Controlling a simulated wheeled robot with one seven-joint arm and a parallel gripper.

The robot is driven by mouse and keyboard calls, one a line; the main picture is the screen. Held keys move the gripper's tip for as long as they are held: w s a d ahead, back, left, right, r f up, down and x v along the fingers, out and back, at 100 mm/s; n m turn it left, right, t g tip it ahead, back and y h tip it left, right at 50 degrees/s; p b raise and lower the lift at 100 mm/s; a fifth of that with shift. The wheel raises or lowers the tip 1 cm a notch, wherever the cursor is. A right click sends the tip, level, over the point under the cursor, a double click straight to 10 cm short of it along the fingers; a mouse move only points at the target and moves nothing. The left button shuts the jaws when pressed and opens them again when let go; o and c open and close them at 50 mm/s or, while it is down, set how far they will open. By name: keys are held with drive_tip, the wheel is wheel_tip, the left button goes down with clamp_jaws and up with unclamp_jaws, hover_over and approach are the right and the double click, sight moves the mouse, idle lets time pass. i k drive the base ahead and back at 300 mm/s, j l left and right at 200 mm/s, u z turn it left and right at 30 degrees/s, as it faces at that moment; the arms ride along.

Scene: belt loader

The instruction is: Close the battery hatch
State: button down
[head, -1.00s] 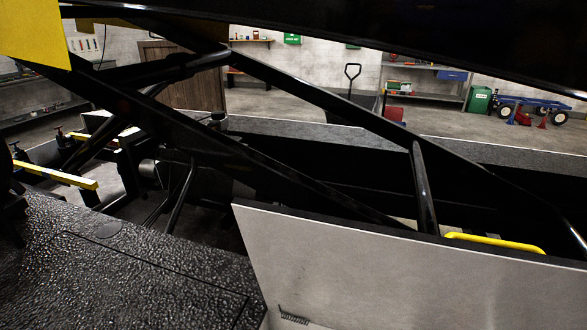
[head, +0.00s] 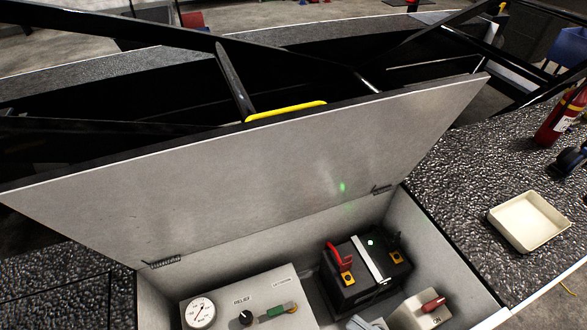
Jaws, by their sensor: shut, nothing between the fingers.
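The battery hatch lid (head: 240,165) is a large pale grey panel in the head view. It stands raised, tilted back on two springs at its lower edge. A yellow handle (head: 287,110) shows at its top edge. Below it the battery compartment (head: 408,215) is open. Inside are a black battery (head: 350,290) with red and yellow terminals, a grey control box with a gauge, and a box with a red switch. My gripper is not in the head view.
Black frame beams (head: 240,75) run behind the lid. On the textured deck at right are a cream tray (head: 528,220) and a red fire extinguisher (head: 560,118). The deck between the tray and the lid is clear.

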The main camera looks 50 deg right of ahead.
sight(144, 207)
drive_tip(key=i+j+z, duration=0.1)
drive_tip(key=z, duration=0.35)
drive_tip(key=j+z, duration=0.25)
drive_tip(key=z, duration=0.15)
drive_tip(key=i+j+z, duration=0.1)
drive_tip(key=j+z, duration=0.15)
drive_tip(key=z, duration=0.2)
drive_tip(key=j+z, duration=0.25)
drive_tip(key=j, duration=0.8)
drive_tip(key=j+z, duration=0.25)
drive_tip(key=j, duration=0.8)
drive_tip(key=k+l+u, duration=0.35)
drive_tip(key=u, duration=0.15)
drive_tip(key=k+l+u, duration=0.6)
drive_tip(key=k+u, duration=0.2)
drive_tip(key=u, duration=0.15)
